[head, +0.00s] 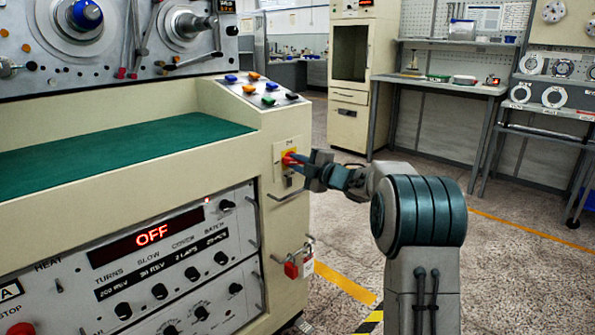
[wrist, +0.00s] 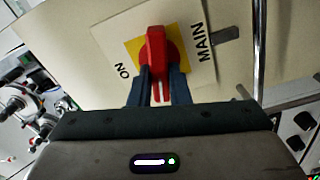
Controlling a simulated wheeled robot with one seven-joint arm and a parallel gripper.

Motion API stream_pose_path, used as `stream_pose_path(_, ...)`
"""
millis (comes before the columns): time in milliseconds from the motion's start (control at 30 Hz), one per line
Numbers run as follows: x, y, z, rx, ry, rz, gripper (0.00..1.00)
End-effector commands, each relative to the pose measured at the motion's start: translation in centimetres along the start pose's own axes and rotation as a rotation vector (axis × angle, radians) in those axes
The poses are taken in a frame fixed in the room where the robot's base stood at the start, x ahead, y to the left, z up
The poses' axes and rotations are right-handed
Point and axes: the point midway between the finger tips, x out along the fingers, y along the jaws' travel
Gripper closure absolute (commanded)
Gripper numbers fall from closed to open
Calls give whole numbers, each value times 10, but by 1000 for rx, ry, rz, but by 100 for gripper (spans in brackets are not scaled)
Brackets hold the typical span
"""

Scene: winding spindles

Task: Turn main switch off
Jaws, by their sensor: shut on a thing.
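The main switch is a red rotary handle (wrist: 156,52) on a yellow square, set in a pale plate (wrist: 197,50) marked MAIN and ON. In the head view the red handle (head: 289,159) sits on the machine's end panel, partly hidden by my gripper. My gripper (head: 303,163) reaches it from the right. In the wrist view my gripper's two fingers (wrist: 160,85) are shut on the red handle, one on each side. The handle lies in line with the fingers. Its exact pointing relative to the ON mark is hard to tell.
A red padlock (head: 292,269) hangs low on the machine's panel. A metal rail (wrist: 260,45) stands close beside the plate. Coloured push buttons (head: 262,90) are on the sloped top. A red display (head: 150,235) reads OFF. The floor right of the machine is open.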

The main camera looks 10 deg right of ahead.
Motion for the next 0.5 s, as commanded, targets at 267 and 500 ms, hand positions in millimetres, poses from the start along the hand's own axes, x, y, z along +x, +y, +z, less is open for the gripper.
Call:
stream_pose_path(267, 1, -6, 0, -179, 3, -4, 100)
stream_pose_path(500, 1, -6, -1, -262, 4, -4, 100)
